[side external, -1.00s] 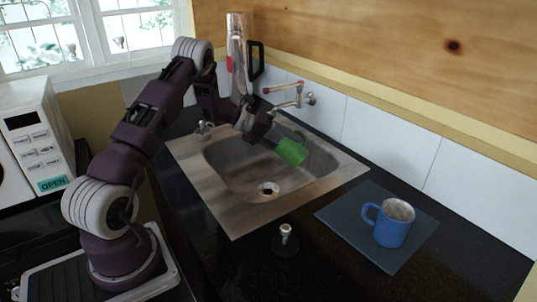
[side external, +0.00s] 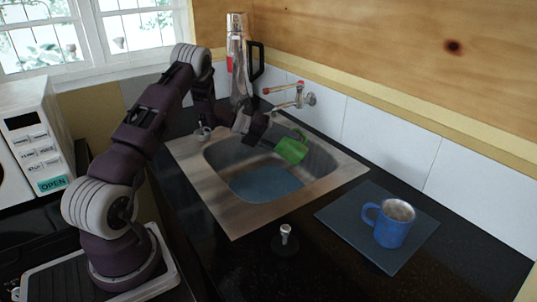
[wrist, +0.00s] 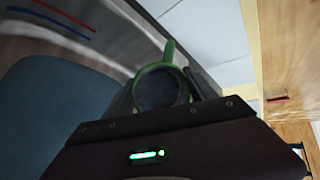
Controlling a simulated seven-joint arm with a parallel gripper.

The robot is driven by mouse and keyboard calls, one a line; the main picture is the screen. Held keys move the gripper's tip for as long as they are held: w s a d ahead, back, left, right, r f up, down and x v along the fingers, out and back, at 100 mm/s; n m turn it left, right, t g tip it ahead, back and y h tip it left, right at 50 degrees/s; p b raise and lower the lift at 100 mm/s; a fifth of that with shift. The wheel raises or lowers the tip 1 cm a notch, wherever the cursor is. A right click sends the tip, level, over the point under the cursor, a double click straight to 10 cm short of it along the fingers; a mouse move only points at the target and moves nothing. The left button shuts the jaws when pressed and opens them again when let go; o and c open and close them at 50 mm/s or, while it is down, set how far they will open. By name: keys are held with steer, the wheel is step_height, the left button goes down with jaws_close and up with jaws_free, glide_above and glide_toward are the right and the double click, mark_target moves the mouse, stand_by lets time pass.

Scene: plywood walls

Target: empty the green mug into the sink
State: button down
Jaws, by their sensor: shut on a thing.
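The green mug (side external: 292,150) is tilted on its side above the right part of the sink basin (side external: 222,157). My gripper (side external: 274,143) is shut on it. In the wrist view the mug shows as a green ring (wrist: 163,69) around a dark round face, between my fingers, with its handle (wrist: 169,50) pointing up. I cannot tell whether that face is its opening or its base, nor whether anything is left inside. A flat blue-grey surface (side external: 266,184), which looks like liquid, covers the basin floor and hides the drain. It also shows in the wrist view (wrist: 55,115).
A blue mug (side external: 392,224) with brownish contents stands upright on a dark square mat (side external: 345,215) right of the sink. The tap (side external: 298,96) is on the wall behind the basin. A shiny flask (side external: 238,60) with a black handle stands at the back.

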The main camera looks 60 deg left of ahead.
mark_target(303, 154)
steer(key=shift+s+a+r+n+t+h, duration=0.1)
steer(key=shift+a+r+n+t+h, duration=0.05)
steer(key=shift+t+h, duration=0.25)
steer(key=shift+s+a+r+n+t+h, duration=0.1)
steer(key=shift+r+n+t+h, duration=0.05)
steer(key=shift+t+h, duration=0.25)
stand_by(1.0)
steer(key=shift+s+a+r+n+t+h+b, duration=0.15)
steer(key=shift+s+a+n+t+h+b, duration=0.3)
steer(key=shift+a+t+h, duration=0.25)
stand_by(0.9)
steer(key=shift+s+a+r+t+h+b, duration=0.15)
steer(key=shift+a+t+h+b, duration=0.15)
steer(key=shift+t+b, duration=0.25)
stand_by(0.7)
